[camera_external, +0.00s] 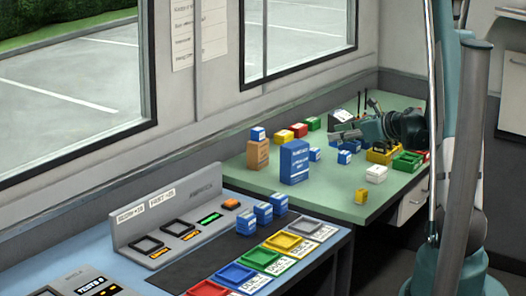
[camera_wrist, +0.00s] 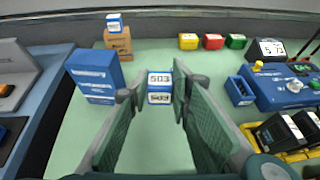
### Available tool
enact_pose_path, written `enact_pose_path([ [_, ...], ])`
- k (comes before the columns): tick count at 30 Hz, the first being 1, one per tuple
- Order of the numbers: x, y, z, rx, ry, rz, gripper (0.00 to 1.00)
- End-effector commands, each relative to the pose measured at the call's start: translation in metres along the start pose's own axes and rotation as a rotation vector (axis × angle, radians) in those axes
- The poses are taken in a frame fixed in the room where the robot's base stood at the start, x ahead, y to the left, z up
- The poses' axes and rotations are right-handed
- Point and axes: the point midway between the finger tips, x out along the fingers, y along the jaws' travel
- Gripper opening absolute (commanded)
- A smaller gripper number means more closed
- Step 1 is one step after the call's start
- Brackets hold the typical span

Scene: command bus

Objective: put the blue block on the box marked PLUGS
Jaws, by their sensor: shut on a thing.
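My gripper (camera_wrist: 159,90) is shut on a blue block (camera_wrist: 159,98) with white labels that seem to read 503. The block sits between the fingertips, and whether it touches the table is unclear. In the external view my gripper (camera_external: 345,135) is over the green table, right of a tall blue box (camera_external: 295,163). Small blue pieces show near it, and I cannot tell which is the held one. A brown box (camera_external: 258,154) stands left of the tall blue box with a blue and white block (camera_external: 258,133) on top. I cannot read which box is marked PLUGS.
Yellow, red and green blocks stand at the back; the red one (camera_wrist: 213,41) is in the middle. A blue device (camera_wrist: 285,85) and a yellow tray (camera_wrist: 253,134) are at the right. A console (camera_external: 165,220) stands front left.

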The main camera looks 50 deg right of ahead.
Motion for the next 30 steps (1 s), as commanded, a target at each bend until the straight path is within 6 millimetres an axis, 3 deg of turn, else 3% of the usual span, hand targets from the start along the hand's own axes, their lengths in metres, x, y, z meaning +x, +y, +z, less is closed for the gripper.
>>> enact_pose_path([
  [11,-0.022,-0.014,-0.003,-0.003,0.004,0.011,0.09],
  [30,-0.126,-0.052,-0.011,-0.032,0.003,0.079,0.09],
])
